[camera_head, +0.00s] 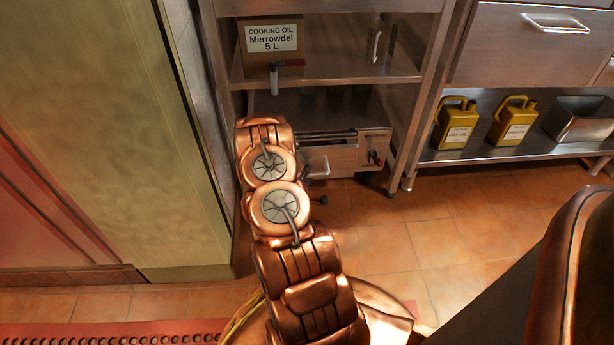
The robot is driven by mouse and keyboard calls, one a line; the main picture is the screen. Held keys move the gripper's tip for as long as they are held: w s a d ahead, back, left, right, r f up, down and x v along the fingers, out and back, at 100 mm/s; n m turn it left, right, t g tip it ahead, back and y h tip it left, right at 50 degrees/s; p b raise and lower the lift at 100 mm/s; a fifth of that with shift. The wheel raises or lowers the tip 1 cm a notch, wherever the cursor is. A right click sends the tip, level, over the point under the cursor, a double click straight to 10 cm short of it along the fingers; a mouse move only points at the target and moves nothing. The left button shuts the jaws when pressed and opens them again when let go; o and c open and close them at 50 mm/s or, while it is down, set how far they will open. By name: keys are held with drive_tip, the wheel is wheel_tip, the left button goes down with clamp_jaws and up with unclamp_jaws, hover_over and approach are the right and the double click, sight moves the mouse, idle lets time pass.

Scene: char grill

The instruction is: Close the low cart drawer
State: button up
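The low drawer (340,161) is a steel-fronted box at the bottom of the steel shelf cart, close to the floor. It seems to stand out from the cart, with dark bars showing behind its front's top edge. A pale handle (319,167) shows on its front, and a dark reddish fitting is at its right end. My copper arm reaches up to the drawer's left part and hides it. Small dark parts next to the arm, just below the handle, may belong to my gripper (315,188). Its fingers are mostly hidden, and I cannot tell whether they touch the drawer.
A cooking oil box (271,47) with a tap stands on the shelf above. Yellow jugs (456,124) and a steel pan (580,119) sit on a low shelf at right. A greenish panel (110,120) closes off the left. Tiled floor (440,240) is clear right of my arm.

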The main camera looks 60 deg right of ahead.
clamp_jaws()
idle(0.4)
